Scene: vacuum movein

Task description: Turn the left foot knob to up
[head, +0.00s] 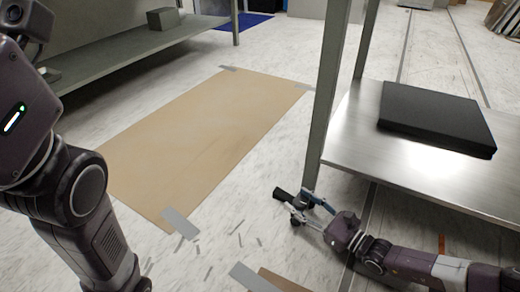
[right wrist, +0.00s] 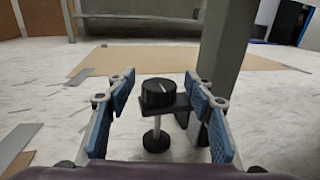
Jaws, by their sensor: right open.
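The foot knob (right wrist: 158,93) is a round black knob with a pale pointer line on top. It sits on a dark bracket beside the table leg, above a small levelling foot (right wrist: 155,138). In the right wrist view the line points away and slightly right. In the head view the knob (head: 281,194) is small and dark, near the base of the leg. My right gripper (head: 305,200) is open, its blue-padded fingers on either side of the knob in the right wrist view, with gaps visible. My left arm shows at the left; its gripper is out of view.
The metal table leg (head: 329,95) rises close beside my right gripper. The steel shelf (head: 350,135) carries a black slab (head: 436,118). A brown floor sheet (head: 200,140) lies taped beyond, and another shelf (head: 110,62) stands at the back left.

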